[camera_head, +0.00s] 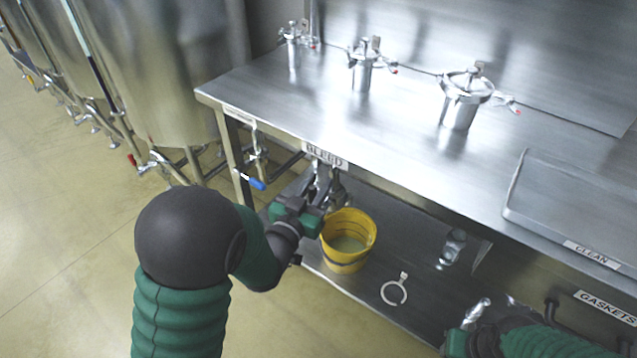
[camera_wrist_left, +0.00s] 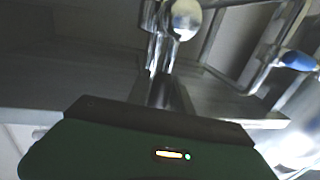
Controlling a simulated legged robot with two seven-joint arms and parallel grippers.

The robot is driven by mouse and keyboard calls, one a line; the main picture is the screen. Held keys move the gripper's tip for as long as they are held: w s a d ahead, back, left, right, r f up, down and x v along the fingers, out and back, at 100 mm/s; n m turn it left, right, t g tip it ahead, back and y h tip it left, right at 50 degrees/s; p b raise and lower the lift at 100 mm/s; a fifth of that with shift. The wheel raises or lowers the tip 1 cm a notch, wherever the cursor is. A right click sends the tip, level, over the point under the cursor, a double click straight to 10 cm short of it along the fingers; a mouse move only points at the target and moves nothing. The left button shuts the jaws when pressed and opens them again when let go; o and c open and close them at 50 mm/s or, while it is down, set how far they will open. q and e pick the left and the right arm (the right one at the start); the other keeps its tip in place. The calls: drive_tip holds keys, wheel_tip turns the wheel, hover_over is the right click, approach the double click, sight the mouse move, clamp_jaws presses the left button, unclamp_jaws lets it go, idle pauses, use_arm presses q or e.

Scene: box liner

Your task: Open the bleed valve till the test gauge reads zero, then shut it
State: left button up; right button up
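The BLEED label (camera_head: 325,155) is on the bench's front edge. Below it are metal bleed fittings (camera_head: 326,182), partly hidden by my left gripper (camera_head: 318,200). In the left wrist view a shiny round-ended metal fitting (camera_wrist_left: 184,20) rises just beyond the left gripper's dark fingers (camera_wrist_left: 165,92). The fingers look close together at it; whether they grip it is unclear. My right gripper (camera_head: 462,335) is low at the bottom right, near a shiny metal piece (camera_head: 476,313); its fingers are not clear. I cannot make out the test gauge or its reading.
A yellow bucket (camera_head: 336,259) with pale liquid stands on the lower shelf (camera_head: 428,290) beside the left gripper. A clamp ring (camera_head: 393,293) and a clear vessel (camera_head: 452,247) are to its right. A blue-handled valve (camera_head: 257,184) hangs left. Metal housings (camera_head: 463,105) stand on the bench.

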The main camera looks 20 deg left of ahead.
use_arm(q)
drive_tip(key=shift+d, duration=0.1)
clamp_jaws()
idle(1.0)
